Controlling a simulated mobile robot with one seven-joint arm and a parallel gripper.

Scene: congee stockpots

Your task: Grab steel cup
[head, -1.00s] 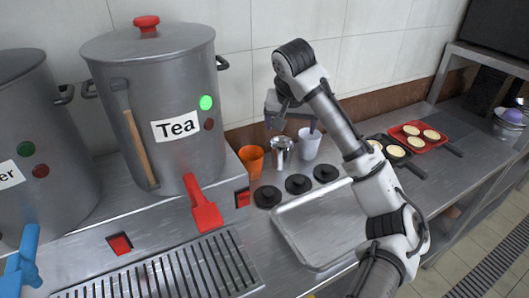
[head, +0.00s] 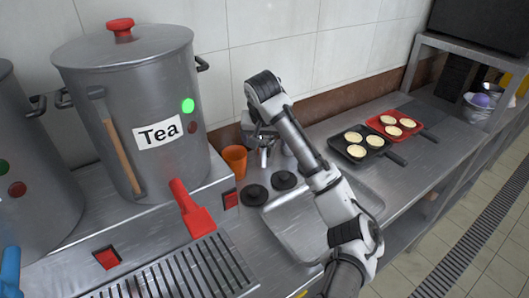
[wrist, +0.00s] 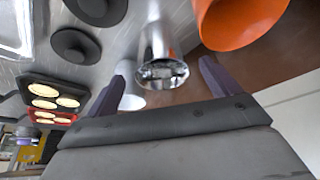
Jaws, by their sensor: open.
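The steel cup (wrist: 155,45) is shiny and round, and in the wrist view it stands between my two fingers, its rim toward the camera. My gripper (wrist: 165,68) is open, with one purple finger on each side of the cup. I see clear gaps on both sides, so the fingers do not seem to touch it. In the head view my gripper (head: 263,138) is over the cup's place beside the orange cup and hides most of the steel cup.
An orange cup (head: 235,161) stands close on the left. A white cup (wrist: 131,101) is close on the other side. Black lids (head: 254,195) and a metal tray (head: 290,235) lie in front. The tea stockpot (head: 135,110) stands left; black (head: 345,150) and red (head: 385,120) pans lie right.

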